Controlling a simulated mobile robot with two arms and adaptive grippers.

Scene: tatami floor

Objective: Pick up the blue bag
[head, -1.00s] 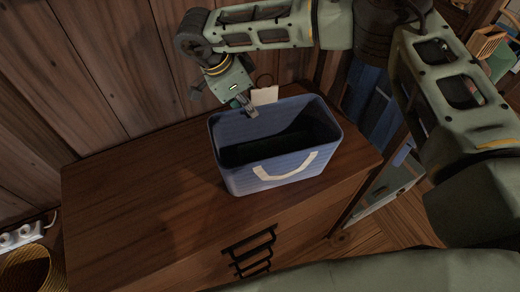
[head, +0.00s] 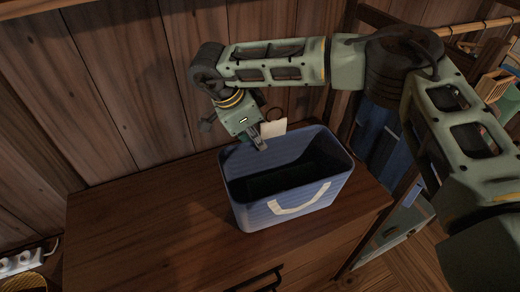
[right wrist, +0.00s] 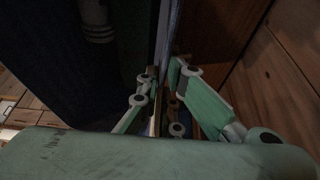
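The blue bag (head: 240,203) stands open-topped on the wooden cabinet (head: 140,230), with a white handle (head: 300,200) on its front side. My right gripper (head: 261,145) reaches down to the bag's back rim, left of its middle. In the right wrist view, my right gripper's fingers (right wrist: 163,95) lie close on both sides of the bag's thin wall (right wrist: 166,40) and look shut on it. The bag's dark inside fills the left of that view. A small white tag (head: 273,128) shows behind the rim. My left gripper is not in view.
A plank wall (head: 130,90) rises close behind the cabinet. The cabinet top is clear left of the bag. To the right are hanging blue cloth (head: 375,135) and a clothes rail (head: 485,27). A white power strip (head: 20,262) is at lower left.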

